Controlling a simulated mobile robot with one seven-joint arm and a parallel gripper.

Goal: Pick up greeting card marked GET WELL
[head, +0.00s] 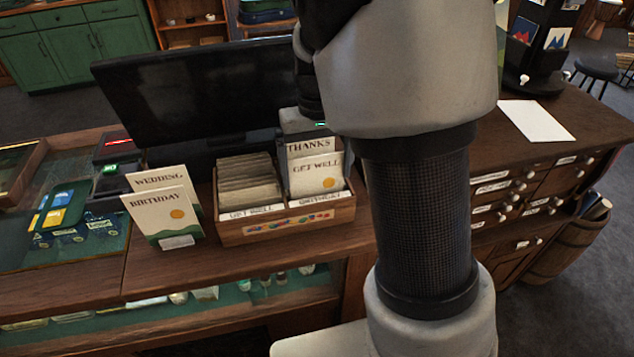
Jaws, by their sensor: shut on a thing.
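The greeting card marked GET WELL (316,174) is cream with a yellow dot. It stands upright at the right side of a wooden card box (285,229), in front of a card marked THANKS (318,146). My gripper (303,125) shows only in part, as a grey piece with a small green light just above these cards. It is shut on the GET WELL card, though my arm hides part of it and the fingertips are not clear. I cannot tell whether the card's lower edge is clear of the box.
Cards marked WEDDING (160,179) and BIRTHDAY (163,214) stand left of the box. A row of cards (248,181) fills its left compartment, labelled GET WELL. A dark screen (185,95) stands behind. A white sheet (537,121) lies on the right counter.

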